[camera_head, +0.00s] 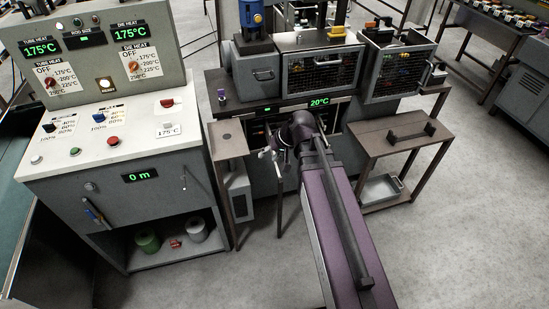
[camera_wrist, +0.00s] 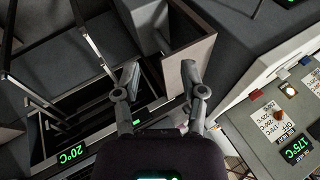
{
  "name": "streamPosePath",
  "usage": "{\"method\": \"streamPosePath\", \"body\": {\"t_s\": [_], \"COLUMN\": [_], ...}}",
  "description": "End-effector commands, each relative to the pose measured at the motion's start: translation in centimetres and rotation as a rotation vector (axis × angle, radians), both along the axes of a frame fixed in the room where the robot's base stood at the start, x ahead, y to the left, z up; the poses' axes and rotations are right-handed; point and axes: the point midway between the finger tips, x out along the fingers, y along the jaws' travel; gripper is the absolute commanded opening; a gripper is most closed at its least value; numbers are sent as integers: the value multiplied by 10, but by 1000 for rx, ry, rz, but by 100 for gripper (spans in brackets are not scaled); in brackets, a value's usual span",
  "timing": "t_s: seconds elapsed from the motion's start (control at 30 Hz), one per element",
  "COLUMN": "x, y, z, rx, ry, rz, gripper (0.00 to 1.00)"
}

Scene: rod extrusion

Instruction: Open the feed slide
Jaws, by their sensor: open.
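My gripper (camera_head: 268,155) is in front of the grey extrusion machine (camera_head: 263,176), below its green 20°C display (camera_head: 320,101). In the wrist view the two fingers of my gripper (camera_wrist: 160,78) are spread apart with nothing between them. A brown-edged panel (camera_wrist: 190,55) lies beyond the fingertips, apart from them as far as I can tell. The 20°C display (camera_wrist: 72,155) shows at the lower left there. I cannot tell for sure which part is the feed slide. A grey front with a small handle (camera_head: 263,75) and a purple knob (camera_head: 221,95) sit on the machine's upper left.
A control console (camera_head: 110,150) with dials and buttons stands on the left. A narrow brown side shelf (camera_head: 228,139) is between it and the machine. A brown table (camera_head: 385,140) with a black handle bar stands right. The floor (camera_head: 450,240) at lower right is clear.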

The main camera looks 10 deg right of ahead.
Motion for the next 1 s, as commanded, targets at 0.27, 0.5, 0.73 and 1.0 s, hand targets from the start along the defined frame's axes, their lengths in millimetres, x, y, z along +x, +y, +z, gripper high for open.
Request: {"method": "streamPosePath", "body": {"t_s": [0.27, 0.5, 0.73, 1.0], "x": [-22, -26, -26, -17], "y": [-9, -12, -12, -6], "z": [0, -1, -2, -3], "rx": [-110, -141, -141, -120], "ry": [63, 79, 79, 43], "rz": [24, 28, 28, 11], "gripper": [54, 54, 54, 54]}}
